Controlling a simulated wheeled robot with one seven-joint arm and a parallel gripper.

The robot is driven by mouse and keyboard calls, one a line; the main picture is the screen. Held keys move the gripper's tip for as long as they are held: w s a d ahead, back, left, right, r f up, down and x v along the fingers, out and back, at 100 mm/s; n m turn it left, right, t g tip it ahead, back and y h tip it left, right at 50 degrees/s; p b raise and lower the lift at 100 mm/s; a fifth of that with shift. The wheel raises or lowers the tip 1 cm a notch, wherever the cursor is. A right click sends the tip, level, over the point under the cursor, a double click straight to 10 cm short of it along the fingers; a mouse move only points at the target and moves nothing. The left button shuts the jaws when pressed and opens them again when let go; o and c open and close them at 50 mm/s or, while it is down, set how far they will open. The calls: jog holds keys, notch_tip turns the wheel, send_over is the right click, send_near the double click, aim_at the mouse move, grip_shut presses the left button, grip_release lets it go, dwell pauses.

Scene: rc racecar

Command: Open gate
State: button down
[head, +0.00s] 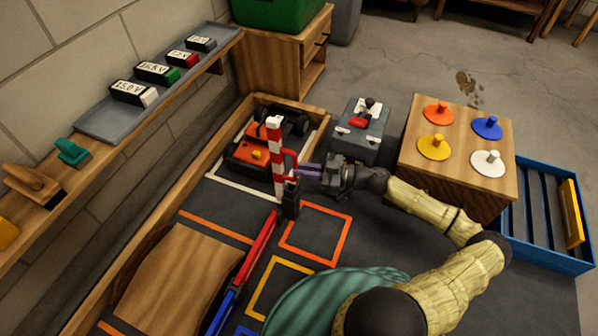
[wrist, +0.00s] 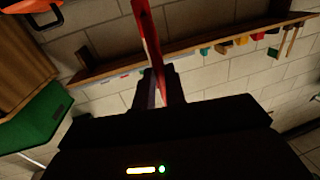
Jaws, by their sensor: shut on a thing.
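The gate has a red-and-white striped bar (head: 277,150) that stands close to upright on a dark post (head: 291,202). In the wrist view, a red piece of the gate (wrist: 150,45) runs between the two dark fingers (wrist: 158,85). The fingers hide the exact contact.
An orange racecar (head: 258,152) sits in a white-lined bay behind the bar. A grey toolbox (head: 360,130) and a wooden peg table (head: 460,150) stand to the right. Red-blue barriers (head: 245,265) and a wooden ramp (head: 180,280) lie in front. A shelf (head: 160,105) runs along the left wall.

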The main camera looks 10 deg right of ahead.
jog(key=shift+f, duration=0.15)
jog(key=c, duration=1.5)
grip_release()
jog(key=shift+o, duration=0.2)
jog(key=p+v, duration=0.7)
jog(key=v, duration=1)
jog(key=shift+d, duration=0.25)
jog(key=shift+s+a, duration=0.1)
